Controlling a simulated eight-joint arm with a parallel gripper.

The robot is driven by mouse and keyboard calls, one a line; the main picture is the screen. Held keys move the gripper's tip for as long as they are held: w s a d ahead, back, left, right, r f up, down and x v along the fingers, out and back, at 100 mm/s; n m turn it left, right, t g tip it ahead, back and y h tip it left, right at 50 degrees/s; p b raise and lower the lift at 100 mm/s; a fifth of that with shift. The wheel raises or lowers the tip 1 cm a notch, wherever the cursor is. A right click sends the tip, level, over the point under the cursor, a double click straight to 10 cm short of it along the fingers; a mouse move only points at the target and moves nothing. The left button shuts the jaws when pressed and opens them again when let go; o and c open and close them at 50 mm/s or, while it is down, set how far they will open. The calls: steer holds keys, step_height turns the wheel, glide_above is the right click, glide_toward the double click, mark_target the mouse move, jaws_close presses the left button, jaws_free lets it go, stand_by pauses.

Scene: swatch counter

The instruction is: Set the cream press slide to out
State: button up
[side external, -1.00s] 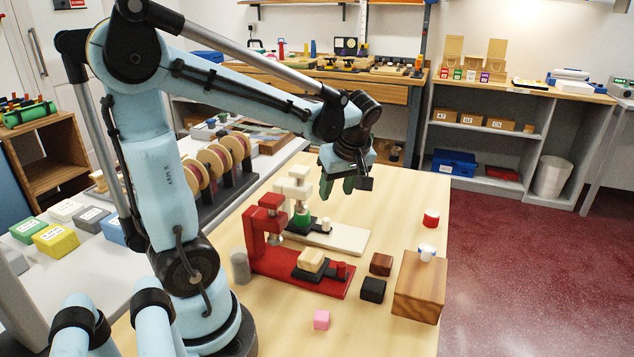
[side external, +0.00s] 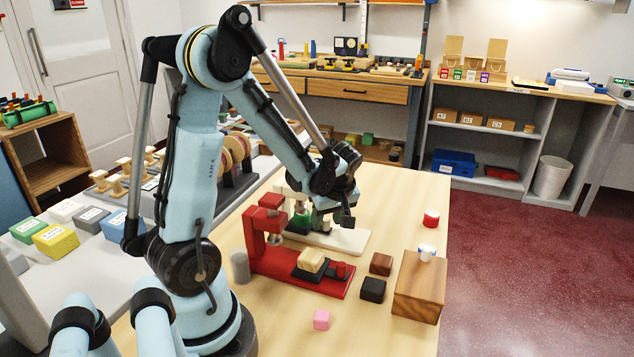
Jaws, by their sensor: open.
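The cream press (side external: 350,240) stands behind the red press on the table, its pale base reaching to the right. Its upright is largely hidden by my arm. A green piece (side external: 301,218) shows near its press head, left of my gripper. The cream press slide is mostly covered by my gripper, so its position is hard to tell.

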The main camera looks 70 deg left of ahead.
steer(key=shift+f, duration=0.1)
jaws_close()
stand_by(0.3)
steer(key=w+d, duration=0.6)
steer(key=shift+w, duration=0.1)
jaws_free()
stand_by(0.4)
